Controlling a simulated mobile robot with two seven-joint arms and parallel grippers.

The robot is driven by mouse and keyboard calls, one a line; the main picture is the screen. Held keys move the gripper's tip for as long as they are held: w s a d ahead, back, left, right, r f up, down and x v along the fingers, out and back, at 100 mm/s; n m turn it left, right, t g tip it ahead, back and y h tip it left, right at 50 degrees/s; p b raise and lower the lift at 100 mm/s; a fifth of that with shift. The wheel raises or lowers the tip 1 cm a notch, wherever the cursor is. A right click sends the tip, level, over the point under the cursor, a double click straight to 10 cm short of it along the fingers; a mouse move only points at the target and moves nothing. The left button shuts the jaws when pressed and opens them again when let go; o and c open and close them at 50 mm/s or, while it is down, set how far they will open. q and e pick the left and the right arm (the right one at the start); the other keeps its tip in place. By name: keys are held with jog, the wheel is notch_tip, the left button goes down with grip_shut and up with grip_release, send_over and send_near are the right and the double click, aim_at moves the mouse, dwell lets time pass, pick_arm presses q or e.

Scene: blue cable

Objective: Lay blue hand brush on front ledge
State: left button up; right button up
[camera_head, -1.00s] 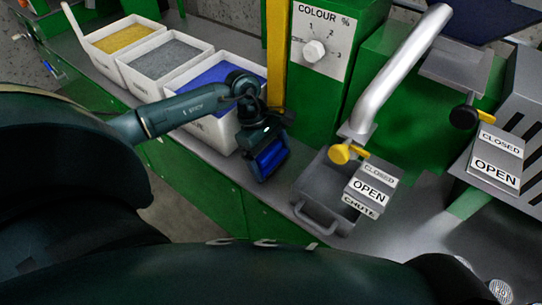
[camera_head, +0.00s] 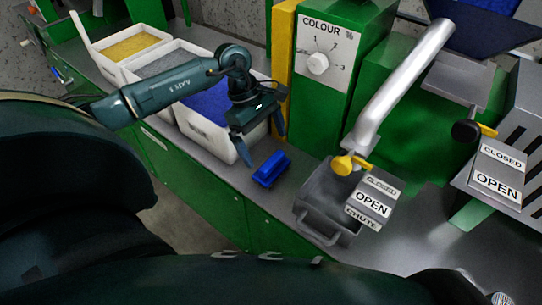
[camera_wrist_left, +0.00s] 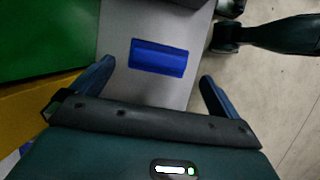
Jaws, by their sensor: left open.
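The blue hand brush (camera_head: 270,169) lies on the grey front ledge (camera_head: 232,180), between the white bins and the grey chute box. It also shows in the left wrist view (camera_wrist_left: 158,58), lying flat on the grey ledge (camera_wrist_left: 118,22) just beyond the fingertips. My left gripper (camera_head: 263,142) is open and empty above and behind the brush, apart from it. Its two spread fingers show in the left wrist view (camera_wrist_left: 156,75). My right gripper is not in view.
White bins with yellow (camera_head: 118,44), grey and blue granules stand along the ledge at left. A grey chute box (camera_head: 322,195) with a handle stands right of the brush. A yellow post (camera_head: 282,45) and a green COLOUR dial cabinet (camera_head: 318,62) rise behind.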

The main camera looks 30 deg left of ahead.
pick_arm(q)
jog(key=v, duration=0.4)
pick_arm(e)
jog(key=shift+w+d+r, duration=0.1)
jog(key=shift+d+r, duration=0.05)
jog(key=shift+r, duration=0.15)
